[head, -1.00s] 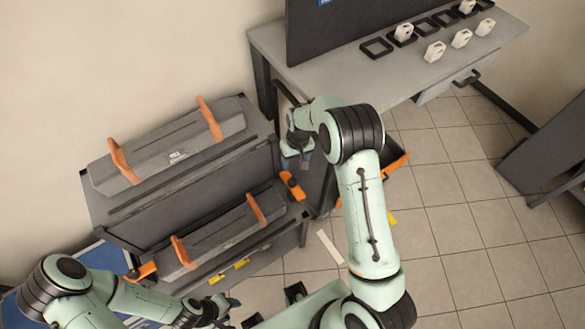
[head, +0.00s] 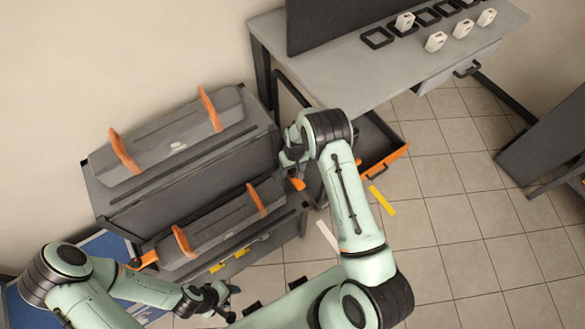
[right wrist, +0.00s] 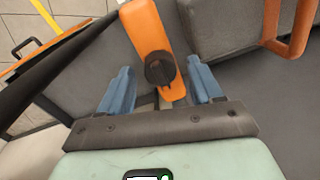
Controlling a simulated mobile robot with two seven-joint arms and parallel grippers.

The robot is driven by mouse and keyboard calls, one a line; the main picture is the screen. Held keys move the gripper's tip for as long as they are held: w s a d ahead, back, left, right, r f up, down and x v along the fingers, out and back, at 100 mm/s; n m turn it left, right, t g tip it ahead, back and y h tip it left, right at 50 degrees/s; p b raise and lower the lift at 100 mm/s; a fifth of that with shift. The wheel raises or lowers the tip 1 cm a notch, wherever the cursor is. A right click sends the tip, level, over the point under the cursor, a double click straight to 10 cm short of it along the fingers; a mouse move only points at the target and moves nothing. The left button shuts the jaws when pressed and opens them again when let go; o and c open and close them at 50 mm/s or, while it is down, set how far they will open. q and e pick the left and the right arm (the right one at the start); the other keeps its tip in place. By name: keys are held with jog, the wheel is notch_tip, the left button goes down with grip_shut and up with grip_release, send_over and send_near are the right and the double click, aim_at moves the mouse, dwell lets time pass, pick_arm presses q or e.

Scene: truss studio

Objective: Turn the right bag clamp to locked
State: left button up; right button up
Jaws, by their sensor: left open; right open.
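The right bag clamp is an orange lever (right wrist: 143,22) with a dark round knob (right wrist: 160,68), at the right end of the lower shelf. In the head view only a bit of orange (head: 298,184) shows below my right gripper (head: 291,160). In the right wrist view my right gripper (right wrist: 160,85) is open, with one blue finger on each side of the knob and a gap on both sides. The lever slants slightly, its free end up and left. My left gripper (head: 224,295) is open and empty, low in the head view, away from the clamp.
A grey bag with orange handles (head: 165,152) lies on top of the rack, and another (head: 215,225) lies on its lower shelf. An orange left clamp (head: 147,259) is at that bag's other end. An open orange-fronted drawer (head: 388,160) is right of my right arm.

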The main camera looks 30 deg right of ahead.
jog(key=shift+f, duration=0.1)
grip_shut()
